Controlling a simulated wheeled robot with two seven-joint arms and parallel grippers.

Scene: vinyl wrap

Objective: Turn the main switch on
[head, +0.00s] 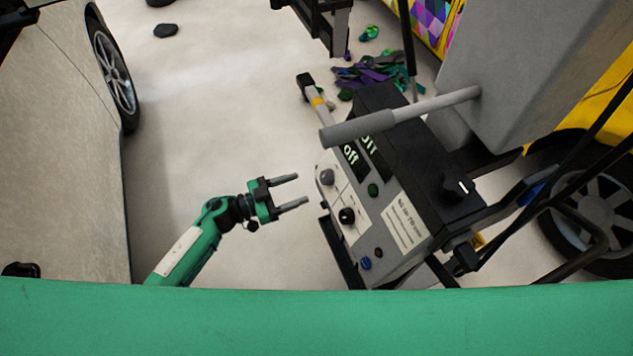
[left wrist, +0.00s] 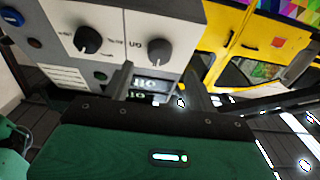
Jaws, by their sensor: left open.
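Two displays (head: 352,157) show light text; one reads "off". On the box's black side is a dark rotary switch (head: 462,187) with a white mark; I cannot read a main switch label. My left gripper (head: 302,190) is open and empty, left of the panel and apart from it. In the left wrist view, the grey knob (left wrist: 159,52) and black knob (left wrist: 88,40) lie beyond its fingers.
A grey bar (head: 400,117) sticks out over the box. A light car body (head: 65,150) stands at the left, a yellow vehicle with a wheel (head: 590,205) at the right. Coloured scraps (head: 370,78) lie on the floor behind. The floor (head: 210,110) between car and box is clear.

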